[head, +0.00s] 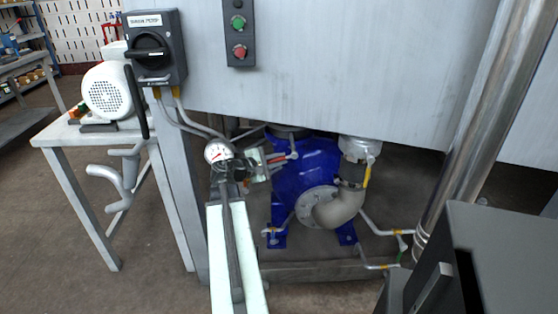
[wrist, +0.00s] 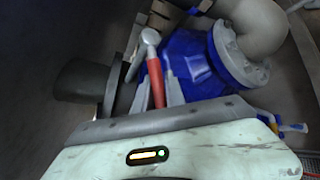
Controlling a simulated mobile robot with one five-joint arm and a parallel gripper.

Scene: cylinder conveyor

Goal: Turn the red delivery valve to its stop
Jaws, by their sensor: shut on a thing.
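The red delivery valve lever (head: 278,161) shows in the head view in front of the blue pump, just right of my gripper (head: 262,164). In the wrist view the red lever (wrist: 155,84) stands between the two grey fingers of my gripper (wrist: 154,85), which is shut on it. The lever's far end meets a round silver fitting (wrist: 150,37). My wrist and forearm hide part of the valve body in the head view, so the lever's exact angle to its stop cannot be told.
The blue pump (head: 300,180) with its grey elbow pipe (head: 340,207) stands close behind and right of the gripper. A pressure gauge (head: 218,151) is close on the left. A grey tank (head: 340,70) overhangs above. A yellow lever (head: 367,175) is farther right.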

